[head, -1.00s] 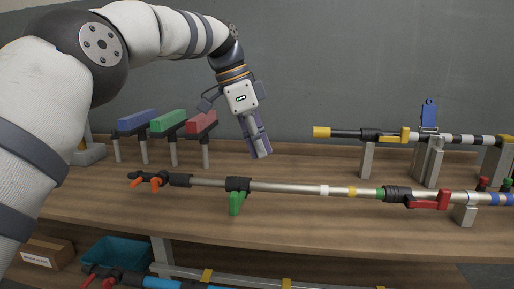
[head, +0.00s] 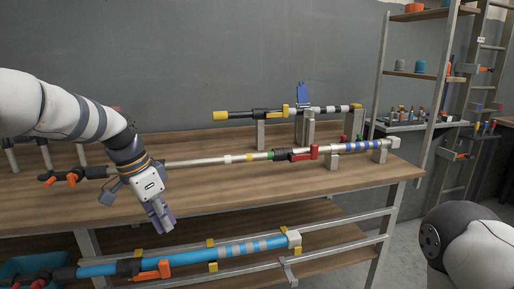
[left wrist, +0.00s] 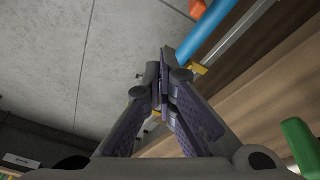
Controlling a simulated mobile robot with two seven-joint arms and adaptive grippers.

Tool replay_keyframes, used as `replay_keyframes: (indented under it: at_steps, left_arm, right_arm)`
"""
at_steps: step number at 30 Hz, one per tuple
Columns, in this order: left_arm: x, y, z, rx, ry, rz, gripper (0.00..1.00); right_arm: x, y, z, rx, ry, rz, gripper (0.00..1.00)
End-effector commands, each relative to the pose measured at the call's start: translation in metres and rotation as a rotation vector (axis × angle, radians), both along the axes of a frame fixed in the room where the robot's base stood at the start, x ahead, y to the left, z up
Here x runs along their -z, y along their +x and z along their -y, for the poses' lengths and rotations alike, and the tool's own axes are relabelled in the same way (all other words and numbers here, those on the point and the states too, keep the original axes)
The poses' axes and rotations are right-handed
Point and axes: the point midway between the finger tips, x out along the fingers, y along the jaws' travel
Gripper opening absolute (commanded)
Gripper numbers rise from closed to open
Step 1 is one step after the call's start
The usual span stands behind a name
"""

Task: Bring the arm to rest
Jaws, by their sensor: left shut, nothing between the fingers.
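My left arm comes in from the left in the head view, and its gripper (head: 162,217) hangs over the front part of the wooden workbench (head: 225,192), pointing down. Its fingers are shut with nothing between them. In the left wrist view the closed purple fingers (left wrist: 163,95) meet above the grey floor and the bench front. A part of my right arm shows at the lower right of the head view; its gripper is out of view.
A long silver pole (head: 205,161) lies on supports behind my left gripper. A blue pole (head: 225,252) lies on the lower rail. Shelves (head: 412,75) stand at the right. The bench front right is clear.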

Motion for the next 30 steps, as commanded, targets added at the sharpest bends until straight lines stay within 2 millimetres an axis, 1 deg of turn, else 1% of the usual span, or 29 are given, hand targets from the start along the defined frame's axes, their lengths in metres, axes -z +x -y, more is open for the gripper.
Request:
replay_keyframes:
  at_steps: [1, 2, 3, 5, 6, 8, 9, 11, 12, 14, 15, 18, 19, 21, 23, 30]
  left_arm:
    - [0.041, -0.014, 0.003, -0.046, 0.010, -0.042, 0.00]
    - [0.065, -0.023, 0.004, -0.082, 0.017, -0.061, 0.00]
    - [0.098, -0.039, 0.005, -0.130, 0.028, -0.084, 0.00]
    - [0.147, -0.069, 0.007, -0.208, 0.045, -0.120, 0.00]
    - [0.178, -0.094, 0.007, -0.262, 0.059, -0.146, 0.00]
    - [0.219, -0.138, 0.006, -0.343, 0.081, -0.180, 0.00]
    - [0.242, -0.171, 0.005, -0.398, 0.096, -0.202, 0.00]
    - [0.270, -0.224, 0.002, -0.482, 0.121, -0.234, 0.00]
    - [0.282, -0.260, -0.001, -0.536, 0.137, -0.254, 0.00]
    - [0.292, -0.312, -0.005, -0.614, 0.163, -0.278, 0.00]
    - [0.294, -0.344, -0.008, -0.661, 0.176, -0.291, 0.00]
    - [0.287, -0.403, -0.014, -0.755, 0.205, -0.312, 0.00]
    - [0.283, -0.415, -0.016, -0.775, 0.211, -0.315, 0.00]
    - [0.277, -0.433, -0.018, -0.810, 0.219, -0.319, 0.00]
    - [0.274, -0.440, -0.019, -0.825, 0.222, -0.320, 0.00]
    - [0.274, -0.440, -0.019, -0.830, 0.221, -0.316, 0.00]
  right_arm:
    - [0.000, 0.000, 0.000, 0.000, 0.000, -0.002, 0.00]
    - [0.000, 0.000, 0.000, 0.000, 0.000, -0.002, 0.00]
    - [0.000, -0.001, 0.000, 0.000, 0.000, -0.002, 0.00]
    - [0.000, -0.001, 0.000, 0.000, 0.000, -0.003, 0.00]
    - [0.000, -0.001, 0.000, 0.000, 0.000, -0.003, 0.00]
    - [0.000, -0.001, 0.000, 0.000, 0.000, -0.003, 0.00]
    - [0.000, -0.001, 0.000, 0.000, 0.000, -0.003, 0.00]
    - [0.000, -0.001, 0.000, 0.000, 0.000, -0.003, 0.00]
    - [0.000, -0.001, 0.000, 0.000, 0.000, -0.003, 0.00]
    - [0.000, -0.001, 0.000, 0.000, 0.000, -0.002, 0.00]
    - [0.000, -0.001, 0.000, 0.000, 0.000, -0.002, 0.00]
    - [0.000, -0.001, 0.000, 0.000, 0.000, -0.002, 0.00]
    - [0.000, -0.001, 0.000, 0.000, 0.000, -0.002, 0.00]
    - [0.000, -0.001, 0.000, 0.000, 0.000, -0.002, 0.00]
    - [0.000, -0.001, 0.000, 0.000, 0.000, -0.002, 0.00]
    - [0.000, -0.001, 0.000, 0.000, 0.000, -0.002, 0.00]
